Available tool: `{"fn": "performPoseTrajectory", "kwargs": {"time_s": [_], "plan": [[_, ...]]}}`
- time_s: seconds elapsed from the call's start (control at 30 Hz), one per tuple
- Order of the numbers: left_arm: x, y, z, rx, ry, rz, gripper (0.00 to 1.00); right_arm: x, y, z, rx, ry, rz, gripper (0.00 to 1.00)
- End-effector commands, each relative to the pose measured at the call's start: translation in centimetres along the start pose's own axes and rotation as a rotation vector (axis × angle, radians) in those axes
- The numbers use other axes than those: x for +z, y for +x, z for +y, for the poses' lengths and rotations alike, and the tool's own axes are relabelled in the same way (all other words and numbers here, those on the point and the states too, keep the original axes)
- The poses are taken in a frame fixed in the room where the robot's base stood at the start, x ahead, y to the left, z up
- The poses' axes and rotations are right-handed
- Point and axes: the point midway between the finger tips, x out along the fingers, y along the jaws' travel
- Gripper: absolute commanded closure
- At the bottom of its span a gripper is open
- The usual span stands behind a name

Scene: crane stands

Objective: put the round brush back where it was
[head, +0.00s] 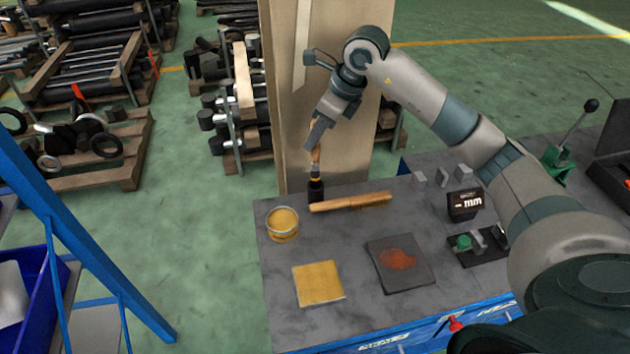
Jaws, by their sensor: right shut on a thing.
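The round brush (316,188) has a wooden handle and a dark lower end. It is upright, dark end down, at the back left edge of the grey worktable (360,315). My right gripper (317,150) is shut on its handle from above. I cannot tell whether the dark end touches the tabletop or hangs just over it. My left gripper is not in view.
A long wooden-handled tool (350,201) lies just right of the brush. A round yellow tin (283,224), a yellow square (318,283) and a dark red-stained plate (399,263) lie nearer. A mm display (464,204) stands right. A tall tan panel (335,90) rises behind.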

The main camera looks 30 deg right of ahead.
Motion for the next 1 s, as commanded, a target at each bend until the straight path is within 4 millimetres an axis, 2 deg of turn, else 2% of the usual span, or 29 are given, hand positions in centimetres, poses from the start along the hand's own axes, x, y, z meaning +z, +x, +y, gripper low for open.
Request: {"fn": "performPoseTrajectory", "kwargs": {"time_s": [0.33,0.77,1.0], "plan": [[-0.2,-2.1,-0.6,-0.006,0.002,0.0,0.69,-1.7,3.8,0.1,0.003,0.001,0.002,1.0],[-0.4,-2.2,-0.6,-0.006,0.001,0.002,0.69,-2.0,4.5,0.1,0.001,0.0,0.001,1.0],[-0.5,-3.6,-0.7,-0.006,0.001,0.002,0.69,-3.0,6.6,0.1,0.004,0.003,0.003,1.0]]}}
